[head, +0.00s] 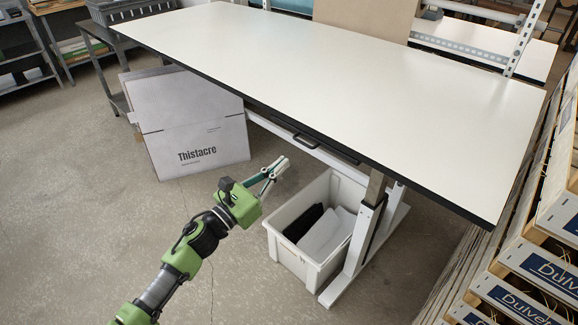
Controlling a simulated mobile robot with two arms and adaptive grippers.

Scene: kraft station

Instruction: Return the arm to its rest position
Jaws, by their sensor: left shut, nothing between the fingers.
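My left arm, green and black, reaches up from the bottom left in the head view. Its gripper (277,170) is shut and empty. It appears in front of the table's near edge, between the grey carton and the white bin in the picture. My right gripper is not in view.
A long white table (330,80) with a bare top and black edge spans the view. Below it are a grey Thistacre carton (190,125) and a white bin (328,270) holding dark and white items. Dulver crates (530,265) stack at right. Floor at left is clear.

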